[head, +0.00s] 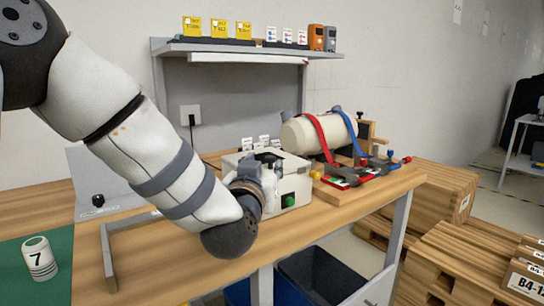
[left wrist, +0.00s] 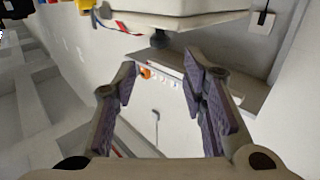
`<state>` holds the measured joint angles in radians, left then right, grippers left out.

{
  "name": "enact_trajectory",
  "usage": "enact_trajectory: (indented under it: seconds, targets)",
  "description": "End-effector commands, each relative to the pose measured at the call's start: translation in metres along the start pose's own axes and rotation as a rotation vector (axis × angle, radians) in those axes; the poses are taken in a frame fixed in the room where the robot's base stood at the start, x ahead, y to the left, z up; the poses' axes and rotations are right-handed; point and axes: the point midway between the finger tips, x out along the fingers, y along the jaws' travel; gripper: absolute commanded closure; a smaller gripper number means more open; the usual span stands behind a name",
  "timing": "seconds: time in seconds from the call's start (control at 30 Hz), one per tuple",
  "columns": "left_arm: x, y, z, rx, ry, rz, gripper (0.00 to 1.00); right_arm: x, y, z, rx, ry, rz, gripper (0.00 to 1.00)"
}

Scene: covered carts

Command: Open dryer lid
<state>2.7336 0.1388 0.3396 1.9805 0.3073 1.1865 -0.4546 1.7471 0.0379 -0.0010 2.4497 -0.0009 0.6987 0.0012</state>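The dryer is a cream box (head: 293,185) with a green button on its front, standing on the wooden bench behind my left wrist. A dark knob shows on its top in the head view (head: 268,152). In the left wrist view, which looks upside down, a pale body (left wrist: 185,20) fills the top and a dark knob (left wrist: 160,39) points down from it. My left gripper (left wrist: 160,64) is open, its fingers apart with nothing between them; the knob lies just beyond the fingertips. In the head view my left arm hides most of the gripper. My right gripper is in neither view.
A shelf (head: 235,47) with yellow cards is behind. A white cup marked 7 (head: 39,258) stands on a green mat. Pallets (head: 470,262) are at right, dark bins (head: 320,272) below the bench.

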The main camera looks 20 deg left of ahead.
Motion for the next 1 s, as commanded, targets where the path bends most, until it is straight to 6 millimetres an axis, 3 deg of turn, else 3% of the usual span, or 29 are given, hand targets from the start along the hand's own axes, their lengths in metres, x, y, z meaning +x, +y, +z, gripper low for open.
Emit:
enact_trajectory:
  seconds: [0.1,0.3,0.67,0.87,1.0]
  targets:
    - [0.033,-0.001,0.008,-0.001,-0.007,-0.003,0.61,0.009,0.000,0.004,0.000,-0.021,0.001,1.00]
    - [0.070,0.000,0.007,0.000,-0.008,-0.001,0.61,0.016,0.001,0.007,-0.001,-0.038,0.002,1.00]
    - [0.082,0.000,0.003,0.001,-0.005,0.000,0.61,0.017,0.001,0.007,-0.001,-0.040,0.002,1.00]
    - [0.082,0.000,0.004,0.001,-0.005,0.000,1.00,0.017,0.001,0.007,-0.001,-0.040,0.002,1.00]
    - [0.082,0.000,0.004,0.001,-0.005,0.000,1.00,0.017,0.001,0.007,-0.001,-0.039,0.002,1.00]
